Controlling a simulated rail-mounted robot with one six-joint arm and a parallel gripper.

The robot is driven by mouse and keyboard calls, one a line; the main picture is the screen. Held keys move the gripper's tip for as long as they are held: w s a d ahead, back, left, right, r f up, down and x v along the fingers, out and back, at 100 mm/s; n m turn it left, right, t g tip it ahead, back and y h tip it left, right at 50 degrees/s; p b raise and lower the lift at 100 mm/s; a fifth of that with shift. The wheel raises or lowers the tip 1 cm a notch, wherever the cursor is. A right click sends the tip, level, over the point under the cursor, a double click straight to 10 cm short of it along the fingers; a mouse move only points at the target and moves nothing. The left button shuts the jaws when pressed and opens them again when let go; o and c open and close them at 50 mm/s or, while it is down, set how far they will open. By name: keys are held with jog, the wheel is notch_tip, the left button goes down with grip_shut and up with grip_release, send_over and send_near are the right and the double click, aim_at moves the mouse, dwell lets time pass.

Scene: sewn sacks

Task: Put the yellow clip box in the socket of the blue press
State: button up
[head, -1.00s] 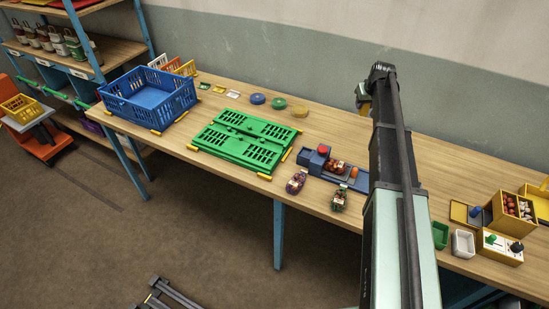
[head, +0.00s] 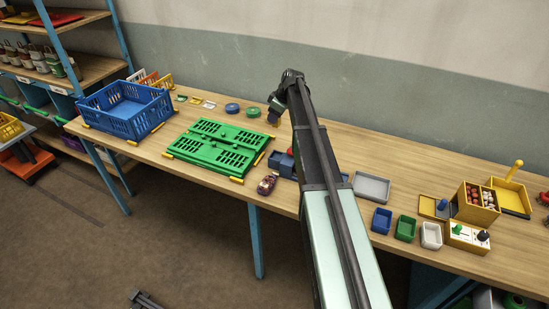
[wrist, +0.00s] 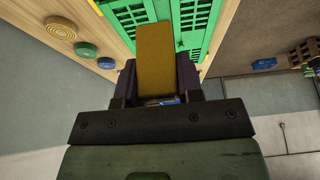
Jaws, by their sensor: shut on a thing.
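In the wrist view, my gripper (wrist: 156,85) is shut on a yellow block, which I take to be the yellow clip box (wrist: 155,58). Its lower end is between the dark fingers. In the head view my gripper (head: 274,117) is raised at the far end of my arm, near the back of the bench, and the box cannot be made out there. The blue press (head: 283,163) sits on the bench near the front, with a red knob (head: 291,150). My arm covers much of the press, and its socket is hidden.
A green folded crate (head: 215,150) lies left of the press, with a blue crate (head: 125,112) beyond. Blue and green discs (head: 232,108) lie near the wall. A dark red item (head: 267,185) is before the press. Small trays (head: 381,220) and yellow boxes (head: 478,207) stand to the right.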

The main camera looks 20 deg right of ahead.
aim_at(272, 154)
notch_tip(272, 154, down, 17)
jog(key=b, duration=1.4)
jog(key=shift+f+b, duration=0.1)
jog(key=shift+b, duration=0.2)
jog(key=shift+r, duration=0.3)
jog(key=shift+f, duration=0.2)
jog(key=o, duration=1)
jog(key=shift+c, duration=0.2)
jog(key=shift+r, duration=0.1)
